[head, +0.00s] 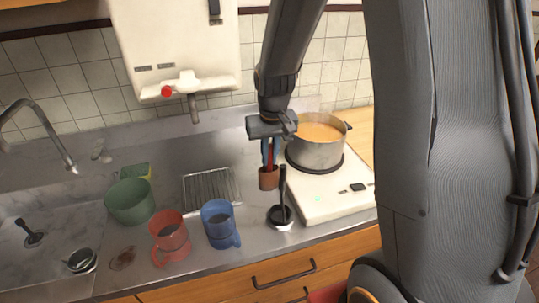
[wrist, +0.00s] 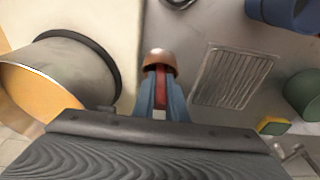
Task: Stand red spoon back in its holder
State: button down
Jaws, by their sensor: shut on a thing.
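The red spoon (head: 270,157) is upright between the fingers of my gripper (head: 268,146), which is shut on it. The holder (head: 268,180) is a small brown cup on the steel counter, directly below my gripper. In the wrist view, the red spoon (wrist: 162,88) runs from between the blue fingers of my gripper (wrist: 161,92) to the mouth of the holder (wrist: 158,57). Its lower end is hidden at the cup's rim, and I cannot tell how deep it reaches.
A pot of orange soup (head: 318,138) stands on the hob (head: 330,195) just right. A black ladle (head: 283,195) stands in front of the holder. A wire rack (head: 211,187) lies left. A blue mug (head: 218,222), red mug (head: 170,235) and green bowl (head: 130,202) stand further left.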

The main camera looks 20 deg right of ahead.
jog(key=shift+f, duration=0.15)
jog(key=c, duration=1.1)
grip_release()
jog(key=shift+r+p, duration=2.85)
jog(key=shift+r, duration=0.7)
